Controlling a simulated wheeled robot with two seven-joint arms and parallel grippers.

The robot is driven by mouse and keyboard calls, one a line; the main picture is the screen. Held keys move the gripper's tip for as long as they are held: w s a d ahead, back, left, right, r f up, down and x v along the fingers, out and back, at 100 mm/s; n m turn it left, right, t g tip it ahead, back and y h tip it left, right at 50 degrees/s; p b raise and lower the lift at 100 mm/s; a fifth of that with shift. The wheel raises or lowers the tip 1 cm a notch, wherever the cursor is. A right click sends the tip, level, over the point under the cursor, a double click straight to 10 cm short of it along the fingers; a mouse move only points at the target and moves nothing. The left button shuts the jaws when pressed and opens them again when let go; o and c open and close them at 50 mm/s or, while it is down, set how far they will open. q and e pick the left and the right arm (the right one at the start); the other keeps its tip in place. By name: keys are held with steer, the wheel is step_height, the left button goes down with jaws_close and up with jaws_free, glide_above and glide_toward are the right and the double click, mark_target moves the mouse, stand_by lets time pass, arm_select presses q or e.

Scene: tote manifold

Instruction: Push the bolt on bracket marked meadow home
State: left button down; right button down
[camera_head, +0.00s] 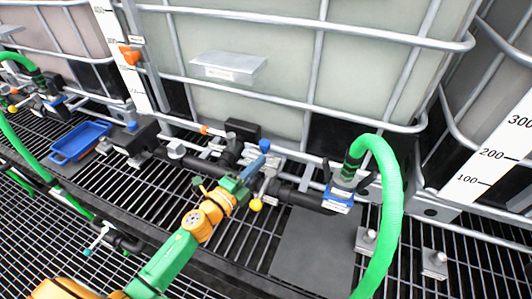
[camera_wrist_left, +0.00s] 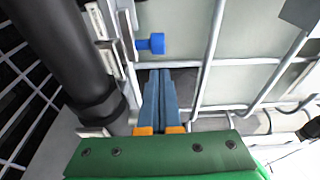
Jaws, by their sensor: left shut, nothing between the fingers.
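A blue-headed bolt (camera_head: 264,145) stands beside the black pipe, just past my left gripper (camera_head: 257,166). In the left wrist view a blue bolt head (camera_wrist_left: 151,43) sticks out to the right from a pale metal bracket (camera_wrist_left: 125,45). My left gripper (camera_wrist_left: 160,72) is shut and empty. Its blue-grey fingertips lie just below the bolt head in that view; I cannot tell if they touch it. No marking on this bracket is readable, so I cannot tell whether it is meadow. My right gripper is not in view.
A black pipe (camera_wrist_left: 80,50) runs close left of my fingers. Tote cage bars (camera_head: 290,97) stand behind. A green hose (camera_head: 392,195) arches at right. A blue tray (camera_head: 80,141) lies at left on the grating. Small brackets (camera_head: 367,239) stand at lower right.

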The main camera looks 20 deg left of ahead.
mark_target(252, 152)
arm_select(q)
steer(key=x, duration=0.4)
steer(key=shift+a+b, duration=0.4)
steer(key=shift+a, duration=1.7)
